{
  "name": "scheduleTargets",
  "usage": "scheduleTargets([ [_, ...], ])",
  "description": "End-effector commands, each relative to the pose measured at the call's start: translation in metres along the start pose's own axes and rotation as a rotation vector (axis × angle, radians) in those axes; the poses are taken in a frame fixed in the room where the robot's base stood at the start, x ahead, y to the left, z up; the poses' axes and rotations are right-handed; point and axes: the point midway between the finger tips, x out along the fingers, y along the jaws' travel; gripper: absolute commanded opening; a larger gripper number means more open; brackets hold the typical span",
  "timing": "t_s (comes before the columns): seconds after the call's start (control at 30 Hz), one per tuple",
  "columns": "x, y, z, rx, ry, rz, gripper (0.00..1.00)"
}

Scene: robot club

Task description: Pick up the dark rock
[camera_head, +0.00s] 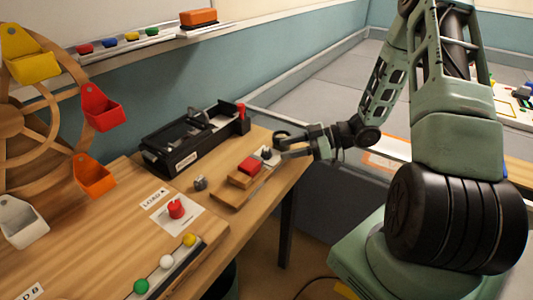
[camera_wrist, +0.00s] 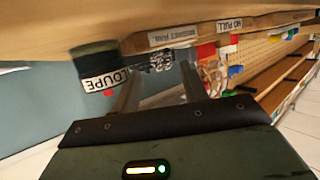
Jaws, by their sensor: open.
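A small dark grey lump (camera_head: 200,183), which looks like the dark rock, lies on the wooden table (camera_head: 225,205) in the head view, left of the wooden tray. Another small dark piece (camera_head: 266,153) sits at the far end of that tray, close to my gripper; I cannot tell whether it is also a rock. My gripper (camera_head: 280,146) is open and empty near the table's right edge, beside the tray's far end. In the wrist view my two fingers (camera_wrist: 159,78) are apart with nothing clearly between them. I cannot make out the rock in the wrist view.
The wooden tray (camera_head: 228,195) carries a red block (camera_head: 250,165). A black device (camera_head: 185,145) stands behind it. A wheel with coloured buckets (camera_head: 101,107) stands left. The wrist view shows a dark cylinder labelled LOUPE (camera_wrist: 95,60).

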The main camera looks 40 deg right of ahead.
Motion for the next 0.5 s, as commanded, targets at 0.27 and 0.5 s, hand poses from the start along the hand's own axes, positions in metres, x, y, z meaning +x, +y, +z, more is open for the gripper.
scheduleTargets([
  [0.27, 0.039, -0.002, -0.005, 0.0, 0.001, -0.004, 0.44],
  [0.5, 0.045, -0.002, -0.005, 0.0, 0.0, -0.002, 0.44],
])
